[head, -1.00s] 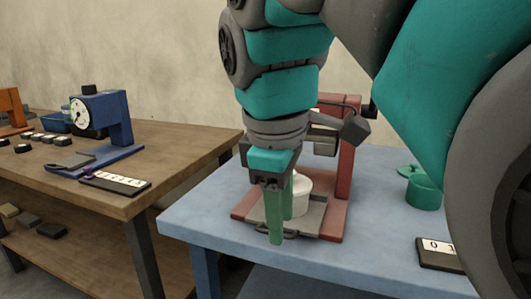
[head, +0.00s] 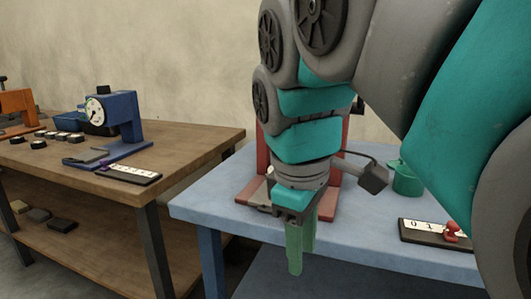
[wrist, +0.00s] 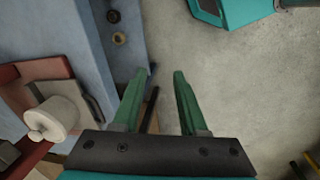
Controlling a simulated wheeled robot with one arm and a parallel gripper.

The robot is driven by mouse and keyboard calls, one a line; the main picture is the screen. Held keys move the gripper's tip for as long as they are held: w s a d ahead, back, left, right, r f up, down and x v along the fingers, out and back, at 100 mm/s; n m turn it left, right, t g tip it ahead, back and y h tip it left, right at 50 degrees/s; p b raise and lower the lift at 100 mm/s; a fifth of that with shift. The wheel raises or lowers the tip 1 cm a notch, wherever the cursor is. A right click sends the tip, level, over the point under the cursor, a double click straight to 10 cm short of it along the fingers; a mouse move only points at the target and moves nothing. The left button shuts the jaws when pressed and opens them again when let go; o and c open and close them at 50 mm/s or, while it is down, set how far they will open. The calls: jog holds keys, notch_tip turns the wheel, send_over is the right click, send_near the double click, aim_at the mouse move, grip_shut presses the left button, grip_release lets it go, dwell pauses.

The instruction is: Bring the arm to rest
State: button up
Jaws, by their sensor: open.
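My arm is folded down in the head view, and my gripper (head: 296,262) hangs at the front edge of the blue table (head: 350,238). Its green fingers point down. In the wrist view my gripper (wrist: 160,85) has its two fingers apart, with nothing between them but floor and the table's side below.
A green container (head: 406,180) and a dark number board (head: 435,234) with a red piece are right on the blue table. A wooden table (head: 120,190) at left bears a blue dial press (head: 125,120). Open floor (wrist: 240,80) lies right of the fingers.

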jog(key=s+d+f+m+g, duration=0.1)
jog(key=s+d+f+m, duration=0.2)
jog(key=f, duration=0.5)
jog(key=s+d+f+m+g, duration=0.1)
jog(key=s+d+f+m, duration=0.2)
jog(key=s+f, duration=0.3)
jog(key=s+d+f+m+g, duration=0.1)
jog(key=s+d+f+m, duration=0.2)
jog(key=f, duration=0.7)
jog(key=s+m, duration=0.2)
jog(key=shift+d+f+m+y, duration=0.3)
jog(key=shift+d+y, duration=0.1)
